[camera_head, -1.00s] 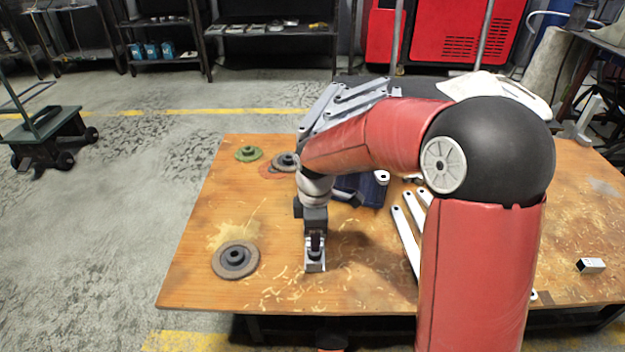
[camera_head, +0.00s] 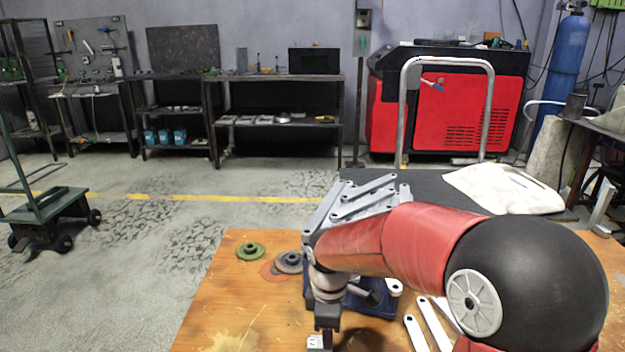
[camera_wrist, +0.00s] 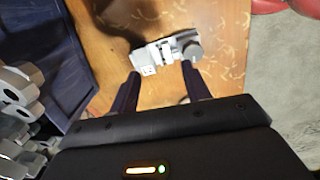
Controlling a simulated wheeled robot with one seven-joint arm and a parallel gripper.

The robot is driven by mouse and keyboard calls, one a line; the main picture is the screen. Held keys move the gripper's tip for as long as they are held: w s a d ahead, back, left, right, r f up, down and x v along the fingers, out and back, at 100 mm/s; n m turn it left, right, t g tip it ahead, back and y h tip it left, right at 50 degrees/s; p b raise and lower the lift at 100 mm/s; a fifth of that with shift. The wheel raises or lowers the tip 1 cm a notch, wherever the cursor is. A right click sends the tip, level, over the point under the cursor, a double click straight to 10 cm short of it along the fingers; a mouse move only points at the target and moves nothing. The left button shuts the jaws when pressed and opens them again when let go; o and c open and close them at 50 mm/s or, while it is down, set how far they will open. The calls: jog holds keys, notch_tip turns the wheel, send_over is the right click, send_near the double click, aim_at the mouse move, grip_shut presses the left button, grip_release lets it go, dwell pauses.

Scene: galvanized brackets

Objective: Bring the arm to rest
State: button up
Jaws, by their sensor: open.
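My arm reaches over the wooden table (camera_head: 215,318) in the head view, with my gripper pointing down near the bottom edge. In the wrist view my gripper (camera_wrist: 161,72) is open, its two dark fingers apart with nothing held between them. A small silver metal piece (camera_wrist: 165,52) lies on the table just beyond the fingertips. It shows in the head view (camera_head: 317,342) below the gripper, partly cut off by the picture edge. I cannot tell the exact gap between fingers and piece.
A dark blue bin (camera_head: 375,303) stands close behind my gripper; in the wrist view (camera_wrist: 70,60) it is at left, beside several grey metal parts (camera_wrist: 18,90). A green disc (camera_head: 250,251) and grey disc (camera_head: 289,262) lie at the table's far left.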

jog(key=s+d+r+m+t, duration=0.2)
jog(key=s+d+r+m, duration=0.4)
jog(key=s+m, duration=0.2)
jog(key=s+d+r+m+t, duration=0.3)
jog(key=s+d+r+m, duration=0.3)
jog(key=s, duration=0.5)
jog(key=m, duration=0.2)
jog(key=shift+m, duration=0.3)
